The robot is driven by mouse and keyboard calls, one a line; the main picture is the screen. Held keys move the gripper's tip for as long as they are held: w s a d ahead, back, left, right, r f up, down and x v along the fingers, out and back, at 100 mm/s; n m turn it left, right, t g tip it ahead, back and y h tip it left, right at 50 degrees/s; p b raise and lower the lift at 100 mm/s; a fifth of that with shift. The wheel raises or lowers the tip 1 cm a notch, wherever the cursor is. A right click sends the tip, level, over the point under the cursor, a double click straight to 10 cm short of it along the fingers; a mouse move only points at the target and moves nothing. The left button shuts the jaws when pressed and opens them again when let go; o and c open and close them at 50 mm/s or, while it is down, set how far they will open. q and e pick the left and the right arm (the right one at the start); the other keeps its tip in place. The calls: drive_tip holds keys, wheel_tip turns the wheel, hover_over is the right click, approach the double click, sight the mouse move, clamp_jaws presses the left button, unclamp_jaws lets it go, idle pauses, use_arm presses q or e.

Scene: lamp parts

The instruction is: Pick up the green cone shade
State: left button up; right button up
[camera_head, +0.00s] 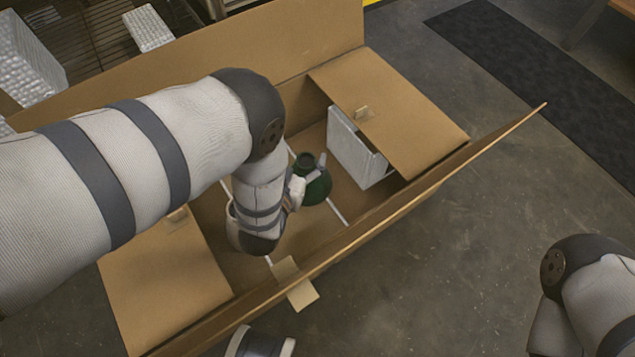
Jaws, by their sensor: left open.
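The green cone shade (319,188) lies inside the large open cardboard box, near the middle of its floor. It is dark green with a dark round collar at its top. My left arm reaches into the box from the left, and its left gripper (309,172) is at the shade's top, with light-coloured fingers beside the collar. The left gripper is open; whether a finger touches the shade cannot be told. My left wrist hides the area left of the shade.
The cardboard box (390,205) has tall side walls and raised flaps around the shade. A white box-shaped part (352,145) stands in it, right of the shade. Thin white rods (336,211) lie on its floor.

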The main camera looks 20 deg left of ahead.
use_arm(q)
drive_tip(key=b, duration=0.3)
approach(304, 166)
drive_tip(key=shift+g, duration=0.3)
drive_tip(key=x, duration=0.4)
drive_tip(key=shift+w+d+f, duration=0.1)
drive_tip(key=shift+w, duration=0.2)
drive_tip(key=shift+w+f+b, duration=0.15)
drive_tip(key=shift+f+b, duration=0.15)
drive_tip(key=b+x, duration=0.1)
drive_tip(key=x, duration=0.1)
drive_tip(key=b+x, duration=0.1)
drive_tip(key=x, duration=0.1)
drive_tip(key=b+x, duration=0.1)
drive_tip(key=x, duration=0.1)
drive_tip(key=shift+w+r, duration=0.15)
drive_tip(key=shift+w, duration=0.5)
drive_tip(key=shift+r, duration=0.15)
clamp_jaws()
use_arm(e)
wheel_tip(304, 166, down, 7)
drive_tip(key=s+g, duration=0.1)
drive_tip(key=s, duration=0.1)
drive_tip(key=shift+f, duration=0.2)
